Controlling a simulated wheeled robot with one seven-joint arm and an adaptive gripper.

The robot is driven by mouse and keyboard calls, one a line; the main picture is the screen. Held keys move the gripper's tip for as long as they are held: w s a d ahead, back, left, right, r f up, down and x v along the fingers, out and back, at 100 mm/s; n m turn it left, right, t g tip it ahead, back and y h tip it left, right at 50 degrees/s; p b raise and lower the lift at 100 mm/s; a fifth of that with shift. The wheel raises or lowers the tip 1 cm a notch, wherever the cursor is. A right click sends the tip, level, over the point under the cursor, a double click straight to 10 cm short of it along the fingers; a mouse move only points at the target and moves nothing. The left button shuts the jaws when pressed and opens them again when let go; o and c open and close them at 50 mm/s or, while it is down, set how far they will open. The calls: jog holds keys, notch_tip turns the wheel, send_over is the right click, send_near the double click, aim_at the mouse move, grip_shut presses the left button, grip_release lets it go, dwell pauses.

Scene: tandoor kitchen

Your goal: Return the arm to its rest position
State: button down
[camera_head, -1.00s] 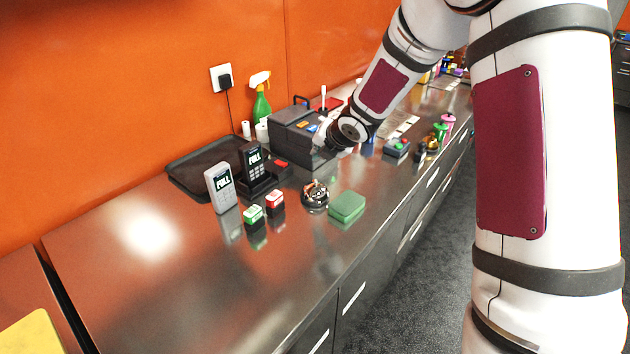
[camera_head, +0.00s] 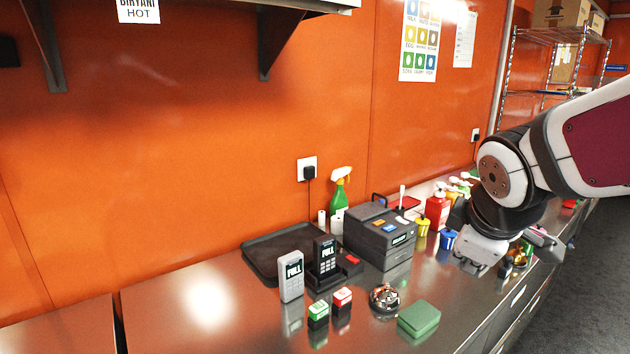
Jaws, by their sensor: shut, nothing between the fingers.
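My arm comes in from the right edge and bends down over the right part of the steel counter (camera_head: 205,325). My gripper (camera_head: 474,268) points down at the end of the arm, above the counter to the right of the dark grey printer-like box (camera_head: 370,238). Only part of the gripper shows; its fingers are small and partly hidden by the wrist, and it appears to hold nothing.
A grey handset (camera_head: 291,277), a black handset in its dock (camera_head: 325,262), stamps (camera_head: 318,312), a bell (camera_head: 384,298) and a green box (camera_head: 419,317) stand nearby. Bottles, including a red one (camera_head: 437,210), are behind the gripper. The counter's left part is clear.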

jog(key=s+a+m+g+y, duration=0.1)
jog(key=s+a+m, duration=0.1)
jog(key=s+m, duration=0.3)
jog(key=s+a+m+y, duration=0.1)
jog(key=s+m, duration=0.4)
jog(key=s, duration=0.8)
jog(key=shift+a+f+g, duration=0.2)
jog(key=shift+a+g, duration=0.2)
jog(key=shift+a, duration=0.25)
